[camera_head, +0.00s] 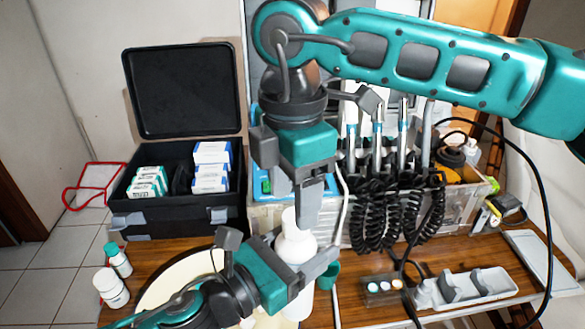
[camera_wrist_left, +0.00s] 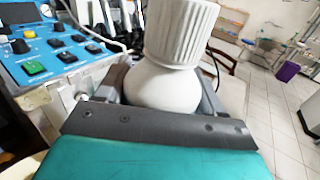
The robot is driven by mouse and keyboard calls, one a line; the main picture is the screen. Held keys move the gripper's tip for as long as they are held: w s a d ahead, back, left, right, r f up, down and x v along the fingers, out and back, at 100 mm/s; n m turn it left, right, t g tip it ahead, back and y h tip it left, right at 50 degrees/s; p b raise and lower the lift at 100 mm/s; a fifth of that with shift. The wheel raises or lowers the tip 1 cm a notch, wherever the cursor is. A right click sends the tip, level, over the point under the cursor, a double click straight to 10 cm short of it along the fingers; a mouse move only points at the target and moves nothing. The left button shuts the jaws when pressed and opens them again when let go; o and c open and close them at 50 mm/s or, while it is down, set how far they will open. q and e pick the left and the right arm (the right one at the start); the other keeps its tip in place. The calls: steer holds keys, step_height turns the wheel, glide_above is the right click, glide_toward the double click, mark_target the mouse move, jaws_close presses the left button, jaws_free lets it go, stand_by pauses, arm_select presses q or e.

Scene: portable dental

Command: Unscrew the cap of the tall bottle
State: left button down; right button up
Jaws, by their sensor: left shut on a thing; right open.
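The tall white bottle (camera_head: 294,245) stands upright near the middle of the table's front part. Its ribbed white cap (camera_wrist_left: 182,32) fills the top of the left wrist view and is still on the bottle. My left gripper (camera_head: 300,272) is shut on the bottle's body below the cap, with its fingers on either side. My right gripper (camera_head: 308,200) points down just above the bottle. It is open and hides part of the cap in the head view. No right finger shows around the visible part of the cap in the left wrist view.
A round cream tray (camera_head: 160,288) lies under my left arm. A small green-capped bottle (camera_head: 118,262) and a white jar (camera_head: 110,290) stand left. An open black case (camera_head: 180,222) and a dental unit (camera_head: 270,218) with coiled hoses stand behind. A white holder (camera_head: 465,290) lies right.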

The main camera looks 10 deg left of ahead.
mark_target(293, 215)
steer(key=shift+f, duration=1.85)
steer(key=shift+c, duration=0.4)
